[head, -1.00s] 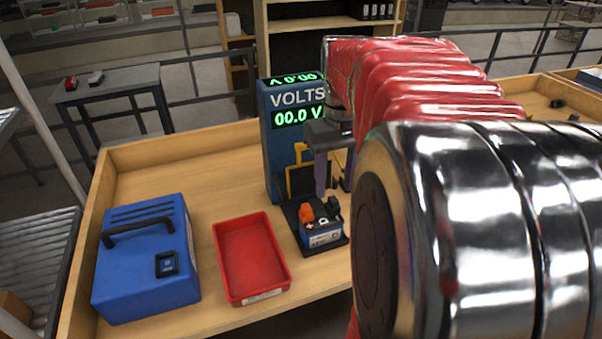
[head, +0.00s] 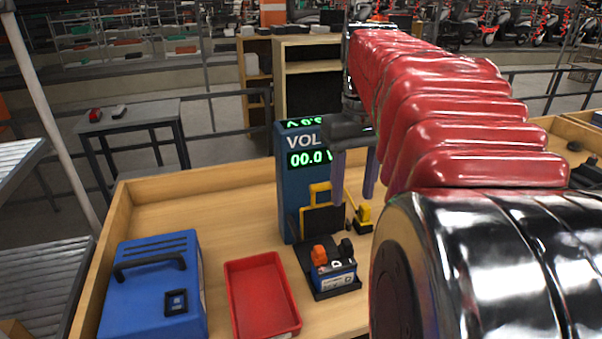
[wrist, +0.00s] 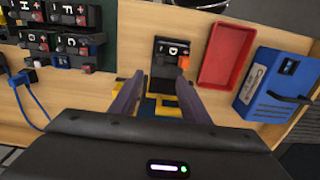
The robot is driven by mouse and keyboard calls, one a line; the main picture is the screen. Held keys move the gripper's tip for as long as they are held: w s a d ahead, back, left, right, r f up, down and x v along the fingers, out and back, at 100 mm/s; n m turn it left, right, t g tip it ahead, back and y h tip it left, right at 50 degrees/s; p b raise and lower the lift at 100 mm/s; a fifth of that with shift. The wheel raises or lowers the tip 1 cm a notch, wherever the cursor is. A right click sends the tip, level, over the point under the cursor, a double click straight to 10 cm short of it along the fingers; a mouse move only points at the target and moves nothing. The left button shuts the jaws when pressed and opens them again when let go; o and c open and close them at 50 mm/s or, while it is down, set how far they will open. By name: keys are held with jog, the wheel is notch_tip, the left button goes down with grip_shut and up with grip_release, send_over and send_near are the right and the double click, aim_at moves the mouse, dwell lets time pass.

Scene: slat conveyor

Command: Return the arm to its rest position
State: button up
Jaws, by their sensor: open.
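My arm is covered in a red sleeve and reaches forward over the wooden bench. My gripper (head: 354,180) is open, with two purple-grey fingers pointing down, and nothing is between them. It is raised in front of the blue volt meter (head: 294,205), which reads 00.0 V, and hides part of its face. In the wrist view the fingers of my gripper (wrist: 157,95) are spread apart. A small battery with orange and black caps (head: 335,275) sits on a black stand below the gripper; the battery also shows in the wrist view (wrist: 171,58).
A red tray (head: 262,296) and a blue box with a handle (head: 152,292) stand to the left on the bench (head: 225,200). Several batteries (wrist: 68,42) and a blue cable (wrist: 30,100) show at left in the wrist view. A grey table (head: 130,118) stands behind.

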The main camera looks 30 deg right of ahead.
dwell(0.6)
jog(key=a+f, duration=0.2)
jog(key=w+a+f+t+h, duration=0.1)
jog(key=a+f, duration=0.1)
jog(key=f, duration=0.1)
jog(key=a+f+m+t, duration=0.1)
jog(key=f, duration=0.1)
jog(key=shift+w+a+f, duration=0.15)
jog(key=shift+a+f, duration=0.2)
jog(key=shift+a, duration=0.05)
jog(key=s+a+f+n+t, duration=0.1)
jog(key=s+a+f+n, duration=0.1)
jog(key=a, duration=0.7)
jog(key=s+a+f+n+t+y, duration=0.1)
jog(key=s+a+f+n+t, duration=0.1)
jog(key=a, duration=0.6)
jog(key=shift+s+a+f+t, duration=0.15)
jog(key=shift+s+a+t, duration=0.2)
jog(key=shift+s, duration=0.35)
